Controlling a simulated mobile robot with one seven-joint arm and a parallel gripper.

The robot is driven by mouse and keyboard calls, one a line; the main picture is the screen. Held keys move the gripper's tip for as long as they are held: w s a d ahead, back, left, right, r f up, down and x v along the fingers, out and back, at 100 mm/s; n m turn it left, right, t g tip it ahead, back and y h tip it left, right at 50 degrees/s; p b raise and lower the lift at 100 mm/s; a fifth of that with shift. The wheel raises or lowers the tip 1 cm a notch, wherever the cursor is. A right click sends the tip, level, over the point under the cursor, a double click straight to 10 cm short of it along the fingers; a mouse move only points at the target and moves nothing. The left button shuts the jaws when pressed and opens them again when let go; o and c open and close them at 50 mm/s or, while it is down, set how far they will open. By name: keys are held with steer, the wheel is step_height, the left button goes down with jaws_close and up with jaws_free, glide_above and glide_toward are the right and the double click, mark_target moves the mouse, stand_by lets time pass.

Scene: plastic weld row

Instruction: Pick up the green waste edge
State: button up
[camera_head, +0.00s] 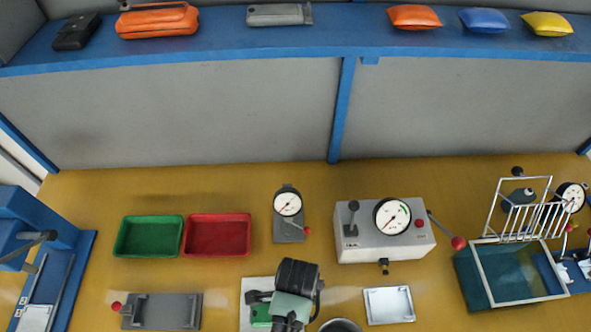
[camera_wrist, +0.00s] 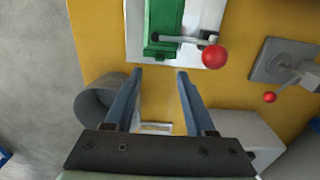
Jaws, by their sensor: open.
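A long green piece (camera_wrist: 163,20) stands on a white plate (camera_wrist: 203,55) at the top of the wrist view, with a grey lever ending in a red ball across it. In the head view a bit of green (camera_head: 261,315) shows beside my arm, which hides much of that plate. I cannot tell a separate green waste edge from the rest of the green piece. My gripper (camera_wrist: 158,74) is open and empty. Its fingertips appear just below the green piece in the wrist view, with a gap between them; their height above the bench is unclear.
A grey cylindrical container (camera_wrist: 88,103) is left of the fingers in the wrist view. In the head view, a white tray (camera_head: 388,322) and a grey gauge box (camera_head: 360,243) are right of my arm; green (camera_head: 149,254) and red (camera_head: 217,253) trays are left.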

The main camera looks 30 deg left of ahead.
steer(key=shift+w+f, duration=0.1)
steer(key=shift+f, duration=1.15)
steer(key=shift+f+p, duration=0.4)
steer(key=shift+f, duration=1.6)
jaws_close()
